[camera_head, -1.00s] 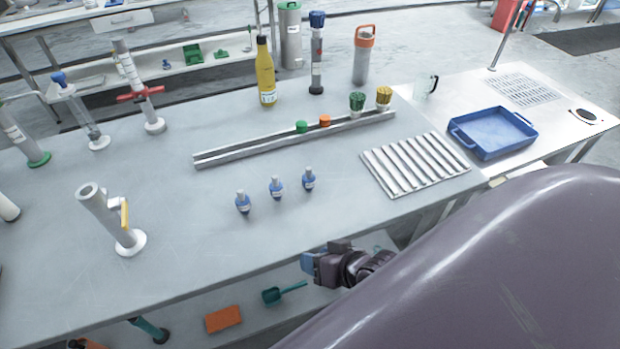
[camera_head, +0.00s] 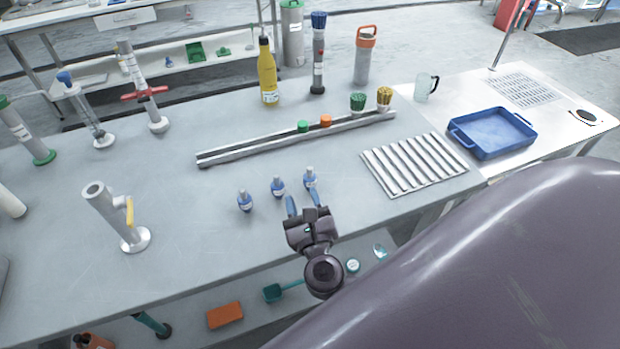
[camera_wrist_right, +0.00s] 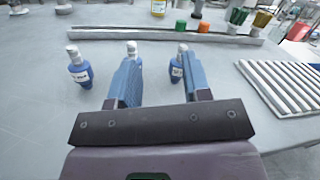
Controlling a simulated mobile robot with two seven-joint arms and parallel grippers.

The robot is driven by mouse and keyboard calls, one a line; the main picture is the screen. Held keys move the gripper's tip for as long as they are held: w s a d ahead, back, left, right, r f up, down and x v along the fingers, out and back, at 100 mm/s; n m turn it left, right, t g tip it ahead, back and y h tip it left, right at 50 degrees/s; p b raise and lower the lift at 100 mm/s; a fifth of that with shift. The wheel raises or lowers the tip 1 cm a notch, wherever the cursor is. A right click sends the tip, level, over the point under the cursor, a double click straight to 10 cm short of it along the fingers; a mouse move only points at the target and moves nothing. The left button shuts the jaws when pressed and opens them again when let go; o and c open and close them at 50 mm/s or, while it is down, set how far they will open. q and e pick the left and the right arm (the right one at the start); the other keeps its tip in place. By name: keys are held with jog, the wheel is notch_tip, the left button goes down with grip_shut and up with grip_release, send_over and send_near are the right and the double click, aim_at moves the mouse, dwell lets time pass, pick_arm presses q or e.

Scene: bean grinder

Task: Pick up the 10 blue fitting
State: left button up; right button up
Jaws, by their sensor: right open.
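Three small blue fittings with grey tops and white labels stand upright in a row on the grey table. In the head view they are the left fitting (camera_head: 245,201), the middle fitting (camera_head: 278,187) and the right fitting (camera_head: 310,179). The label numbers are too small to read. My right gripper (camera_head: 304,204) is open and empty, its blue fingers pointing at the right fitting from the near side. In the right wrist view the right fitting (camera_wrist_right: 178,66) shows between the fingers, partly hidden by one, and the middle fitting (camera_wrist_right: 132,50) is behind the other finger. My left gripper is not seen.
A metal rail (camera_head: 240,151) with a green and an orange piece lies behind the fittings. A ribbed metal rack (camera_head: 415,164) lies to the right, with a blue tray (camera_head: 493,133) beyond. A white tube stand (camera_head: 118,220) stands left. The table between is clear.

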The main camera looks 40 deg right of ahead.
aim_at(310, 171)
jog(key=m+g, duration=0.1)
jog(key=d+f+m+h, duration=0.1)
jog(key=m, duration=0.1)
jog(key=f+m+g+h, duration=0.1)
jog(key=m, duration=0.1)
jog(key=shift+s+d+g, duration=0.1)
jog(key=shift+d+g, duration=0.2)
jog(key=shift+w+d+f, duration=0.1)
jog(key=shift+w+d, duration=0.15)
jog(key=x, duration=0.4)
jog(key=shift+w+d+p, duration=0.25)
jog(key=shift+p, duration=0.15)
jog(key=x, duration=0.4)
jog(key=shift+w+d+p, duration=0.1)
jog(key=shift+d+p, duration=0.25)
jog(key=shift+w+d+f, duration=0.1)
jog(key=shift+w+d, duration=0.1)
jog(key=shift+w, duration=0.15)
grip_shut()
